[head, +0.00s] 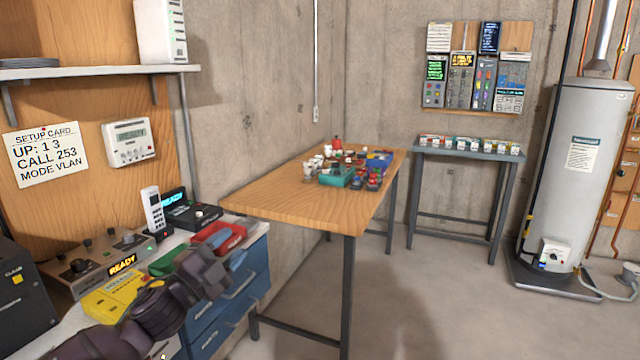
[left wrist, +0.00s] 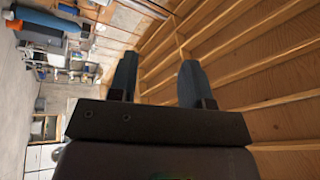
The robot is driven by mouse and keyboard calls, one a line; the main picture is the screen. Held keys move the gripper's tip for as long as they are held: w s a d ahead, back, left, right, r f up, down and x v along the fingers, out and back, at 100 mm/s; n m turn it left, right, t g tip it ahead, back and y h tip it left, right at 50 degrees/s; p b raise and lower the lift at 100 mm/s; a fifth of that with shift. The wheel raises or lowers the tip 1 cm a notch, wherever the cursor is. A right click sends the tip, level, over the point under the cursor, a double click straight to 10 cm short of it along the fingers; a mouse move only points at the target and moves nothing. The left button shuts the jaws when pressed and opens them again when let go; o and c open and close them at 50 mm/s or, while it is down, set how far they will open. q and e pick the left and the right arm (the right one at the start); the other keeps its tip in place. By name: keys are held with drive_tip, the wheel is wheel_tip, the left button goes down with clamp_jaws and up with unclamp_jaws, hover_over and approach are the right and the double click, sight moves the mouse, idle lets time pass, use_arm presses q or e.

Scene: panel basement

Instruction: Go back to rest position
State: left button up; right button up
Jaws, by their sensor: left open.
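My left gripper (head: 238,261) is raised at the lower left of the head view, in front of the white worktop and the blue drawers. Its dark arm comes in from the bottom left. In the left wrist view the two blue-grey fingers of the left gripper (left wrist: 158,80) stand well apart with nothing between them. Behind them are wooden ceiling joists (left wrist: 235,70), so the wrist camera looks upward. My right gripper is in neither view.
The worktop at left holds a brown control box (head: 95,262), a cordless phone (head: 153,210) and a red tray (head: 218,237). A wooden table (head: 270,197) with a cluster of small items stands ahead. A water heater (head: 587,160) is at right. Floor between is clear.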

use_arm(q)
drive_tip(key=s+a+f+n+g+y, duration=0.1)
drive_tip(key=s+a+f+n+y, duration=0.2)
drive_tip(key=s+f+n, duration=0.5)
drive_tip(key=s+a+f+n+g+y, duration=0.1)
drive_tip(key=s+a+f+n+y, duration=0.2)
drive_tip(key=s+f, duration=0.5)
drive_tip(key=s+a+f+n+g+y, duration=0.2)
drive_tip(key=s+f+n+y, duration=0.3)
drive_tip(key=f, duration=0.6)
drive_tip(key=s+a+f+n+g, duration=0.1)
drive_tip(key=s+f, duration=0.3)
drive_tip(key=s, duration=0.3)
drive_tip(key=s+a+f+n+g+y, duration=0.1)
drive_tip(key=s+f+n, duration=0.1)
drive_tip(key=s+f, duration=0.3)
drive_tip(key=shift+s, duration=1.1)
